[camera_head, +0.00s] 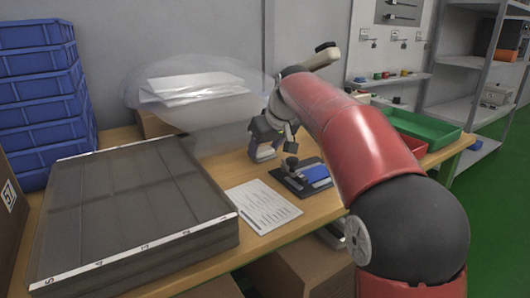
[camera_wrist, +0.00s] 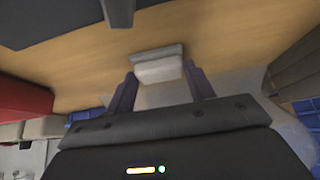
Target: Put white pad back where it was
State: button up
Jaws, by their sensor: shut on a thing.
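My gripper (camera_head: 268,138) is over the wooden table, just behind a black fixture with a blue block. In the wrist view its two dark fingers (camera_wrist: 160,88) stand on either side of a small white pad (camera_wrist: 158,71) with a grey edge, and it is held between them. In the head view the pad (camera_head: 264,154) shows as a pale piece below the fingers, close to the tabletop. I cannot tell whether it touches the table.
The black fixture (camera_head: 287,182) with the blue block (camera_head: 316,173) and a printed sheet (camera_head: 262,206) lie in front. Green bin (camera_head: 425,130) at right.

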jog(key=shift+f, duration=0.15)
jog(key=o, duration=0.9)
jog(key=shift+s+d+r, duration=0.1)
jog(key=shift+r, duration=0.5)
jog(key=p+v, duration=0.1)
jog(key=v, duration=1)
jog(key=shift+s+d, duration=0.1)
jog(key=shift+s, duration=0.1)
